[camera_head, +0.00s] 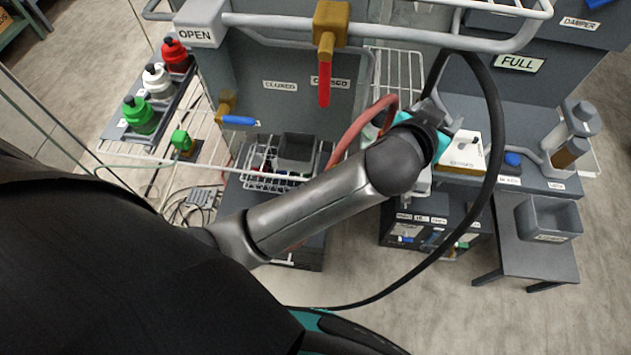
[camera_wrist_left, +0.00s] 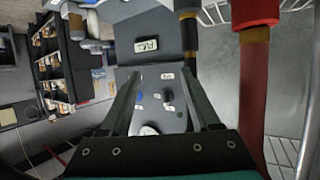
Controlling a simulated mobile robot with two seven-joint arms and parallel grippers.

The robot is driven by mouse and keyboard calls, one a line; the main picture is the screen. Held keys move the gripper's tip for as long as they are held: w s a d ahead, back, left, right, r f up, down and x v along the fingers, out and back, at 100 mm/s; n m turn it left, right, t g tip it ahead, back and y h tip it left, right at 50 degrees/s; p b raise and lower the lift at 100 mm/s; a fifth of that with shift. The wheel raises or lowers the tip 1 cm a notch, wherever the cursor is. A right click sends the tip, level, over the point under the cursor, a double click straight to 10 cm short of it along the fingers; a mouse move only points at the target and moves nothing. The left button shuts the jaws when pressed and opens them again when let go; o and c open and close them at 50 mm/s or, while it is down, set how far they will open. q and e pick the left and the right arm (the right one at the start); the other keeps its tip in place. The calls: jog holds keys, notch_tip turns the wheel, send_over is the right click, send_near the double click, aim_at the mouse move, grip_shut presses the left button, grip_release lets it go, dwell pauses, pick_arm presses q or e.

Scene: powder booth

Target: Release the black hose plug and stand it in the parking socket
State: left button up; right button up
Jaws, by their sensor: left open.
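My left gripper (camera_head: 445,117) reaches up beside the grey cabinet in the head view, partly hidden by its own wrist. In the left wrist view the left gripper (camera_wrist_left: 160,88) is open, with nothing held between its fingers. A black hose (camera_head: 492,110) arcs from near this gripper out to the right and down to the floor. In the wrist view a black cylinder with a brass ring (camera_wrist_left: 189,40), seemingly the black hose's plug end, runs beside the right-hand finger, which partly hides it. I cannot make out the parking socket for certain. My right gripper is not in view.
A red hose (camera_head: 358,128) runs beside my wrist; its thick red end (camera_wrist_left: 255,12) is close at right in the wrist view. A red-handled brass valve (camera_head: 324,75) hangs from the cabinet. A white box (camera_head: 463,153) and a grey bin (camera_head: 549,218) stand right.

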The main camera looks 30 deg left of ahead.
pick_arm(q)
notch_tip(320, 180, down, 8)
jog(key=shift+r+b, duration=0.25)
jog(key=shift+b, duration=0.65)
jog(key=shift+s+f, duration=0.15)
jog(key=shift+s, duration=0.15)
jog(key=a+f+p+v, duration=0.1)
jog(key=p+v, duration=0.5)
jog(key=v, duration=0.9)
jog(key=s+a+f+g+y+b, duration=0.3)
jog(key=a+f+g, duration=0.3)
jog(key=a+f, duration=0.4)
jog(key=shift+s+a+f+n, duration=0.15)
jog(key=shift+s+f+n, duration=0.3)
jog(key=shift+f, duration=1.8)
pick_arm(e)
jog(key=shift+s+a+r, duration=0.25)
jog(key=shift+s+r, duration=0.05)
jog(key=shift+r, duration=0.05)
